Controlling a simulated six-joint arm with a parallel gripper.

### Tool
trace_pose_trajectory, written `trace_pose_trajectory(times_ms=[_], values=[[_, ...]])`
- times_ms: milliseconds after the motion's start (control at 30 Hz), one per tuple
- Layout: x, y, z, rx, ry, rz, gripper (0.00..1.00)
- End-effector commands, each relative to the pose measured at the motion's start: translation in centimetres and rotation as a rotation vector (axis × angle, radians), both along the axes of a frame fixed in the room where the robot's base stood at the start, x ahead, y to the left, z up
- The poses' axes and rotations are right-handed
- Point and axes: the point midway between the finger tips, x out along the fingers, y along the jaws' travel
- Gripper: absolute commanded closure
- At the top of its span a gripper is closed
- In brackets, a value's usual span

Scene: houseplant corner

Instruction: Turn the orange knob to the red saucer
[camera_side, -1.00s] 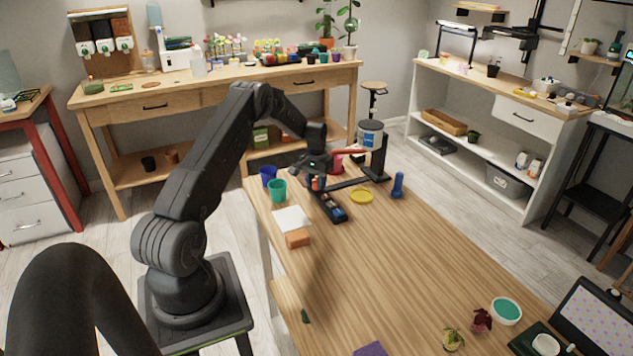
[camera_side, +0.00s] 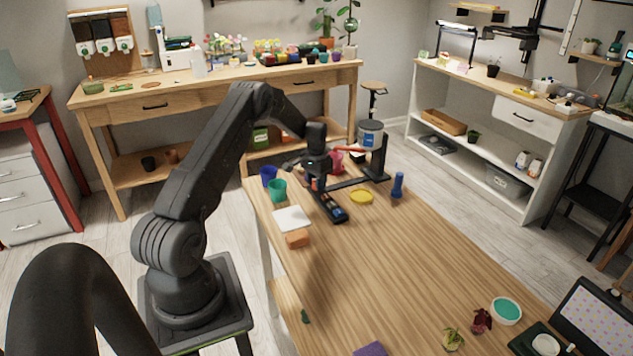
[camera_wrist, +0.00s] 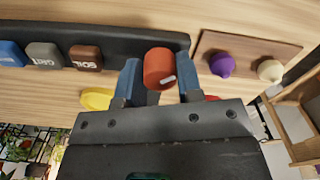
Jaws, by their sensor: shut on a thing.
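The orange knob (camera_wrist: 158,66) stands at the right end of a dark panel (camera_wrist: 115,40) in the wrist view. My gripper (camera_wrist: 158,84) has its blue fingers on both sides of the knob, shut on it. A pale pointer mark on the knob points to the lower right. A red edge (camera_wrist: 210,97), possibly the red saucer, shows just beyond the right finger, mostly hidden. The yellow saucer (camera_wrist: 97,99) is partly hidden at lower left; it shows whole in the side view (camera_side: 361,197). There my gripper (camera_side: 316,184) hides most of the knob.
The panel has brown, grey and blue buttons (camera_wrist: 85,58). A wooden plate (camera_wrist: 245,48) with purple and cream knobs lies to the right. Blue (camera_side: 268,176) and teal (camera_side: 278,190) pots and a blue bottle-shaped thing (camera_side: 398,185) stand nearby. The table's middle is clear.

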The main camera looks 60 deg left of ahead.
Motion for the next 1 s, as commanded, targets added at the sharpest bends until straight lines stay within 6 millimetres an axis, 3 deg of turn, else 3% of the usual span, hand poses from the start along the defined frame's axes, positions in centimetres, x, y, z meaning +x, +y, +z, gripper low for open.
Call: trace_pose_trajectory(times_ms=[33,67,300,667,767,1000], values=[[0.0,0.0,0.0,0.0,0.001,0.0,0.9],[0.0,0.0,0.0,0.0,0.001,0.0,0.66],[0.0,0.0,0.0,0.0,0.001,0.001,0.43],[0.0,0.0,0.8,0.001,-0.001,0.001,0.41],[0.1,0.1,2.2,0.003,-0.002,0.001,0.41],[0.1,0.1,7.5,0.003,-0.003,0.001,0.41]])
